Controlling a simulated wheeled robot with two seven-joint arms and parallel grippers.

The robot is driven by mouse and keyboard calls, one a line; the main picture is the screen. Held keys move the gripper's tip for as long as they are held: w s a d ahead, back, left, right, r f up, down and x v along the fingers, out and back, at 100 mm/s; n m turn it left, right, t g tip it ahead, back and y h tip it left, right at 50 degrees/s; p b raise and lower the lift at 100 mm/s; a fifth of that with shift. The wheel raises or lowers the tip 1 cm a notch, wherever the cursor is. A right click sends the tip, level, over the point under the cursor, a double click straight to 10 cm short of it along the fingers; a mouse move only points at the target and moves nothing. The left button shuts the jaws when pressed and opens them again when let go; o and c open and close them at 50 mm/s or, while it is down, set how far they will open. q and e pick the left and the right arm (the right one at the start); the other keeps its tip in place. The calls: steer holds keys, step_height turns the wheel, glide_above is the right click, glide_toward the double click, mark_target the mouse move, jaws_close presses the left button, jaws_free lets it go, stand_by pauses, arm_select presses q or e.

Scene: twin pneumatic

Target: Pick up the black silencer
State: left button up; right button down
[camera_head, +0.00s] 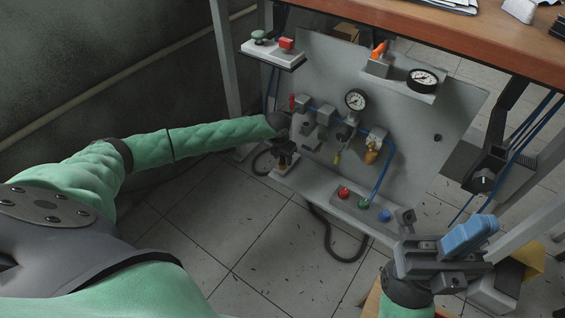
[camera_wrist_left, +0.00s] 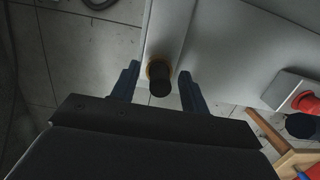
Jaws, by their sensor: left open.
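The black silencer (camera_wrist_left: 160,84) is a short dark cylinder with a brass-coloured collar at its base. In the left wrist view it stands out from the edge of a grey panel, between the two fingers of my left gripper (camera_wrist_left: 159,92). The fingers are open, with a gap visible on both sides of the silencer. In the head view my left gripper (camera_head: 284,160) is at the lower left edge of the panel, and I cannot clearly make out the silencer there.
The grey panel (camera_head: 325,75) carries gauges (camera_head: 356,100), valves and blue tubing. A button box (camera_head: 350,203) with red, green and blue buttons sits low on it. A wooden tabletop (camera_head: 450,32) overhangs at the upper right. The tiled floor (camera_head: 235,235) below is mostly clear.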

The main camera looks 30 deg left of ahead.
arm_select(q)
steer(key=shift+r, duration=0.1)
steer(key=shift+c, duration=0.3)
jaws_close()
